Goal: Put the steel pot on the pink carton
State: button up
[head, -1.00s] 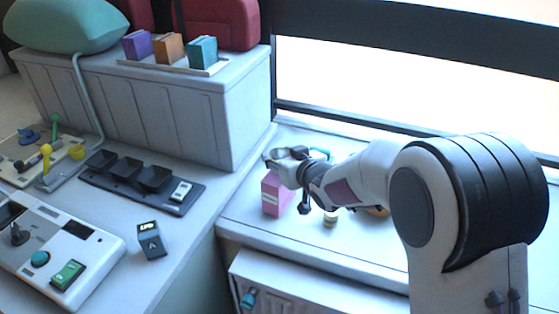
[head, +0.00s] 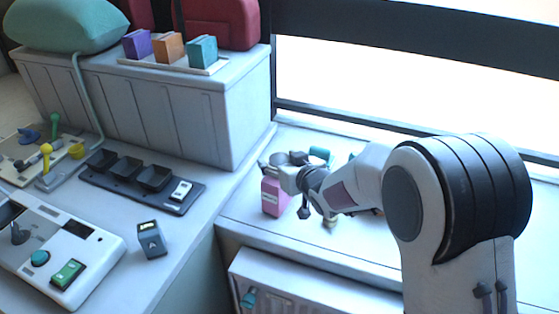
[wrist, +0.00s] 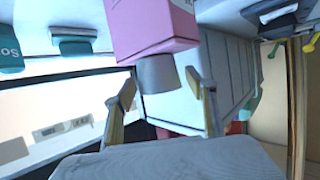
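The pink carton (head: 274,198) stands upright on the white counter by the window. The wrist view is upside down, and there the carton (wrist: 150,25) is at the top. The steel pot (wrist: 156,75), a plain grey cylinder, shows against the carton's top face and appears to rest on it. My gripper (wrist: 162,78) is open, with one fingertip on either side of the pot. A gap shows on the right; I cannot tell whether the left fingertip touches. In the head view my gripper (head: 268,167) is just above the carton, and I cannot make out the pot there.
A teal cylinder (head: 320,154) stands behind my wrist. A small beige item (head: 330,221) stands right of the carton, partly hidden by my arm. The tall white cabinet (head: 200,110) rises to the left. The counter's front strip (head: 310,245) is clear.

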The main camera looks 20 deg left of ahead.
jog(key=shift+r, duration=0.1)
jog(key=shift+r, duration=0.15)
jog(key=v, duration=1.2)
dwell(0.3)
jog(key=shift+d, duration=0.1)
dwell(0.6)
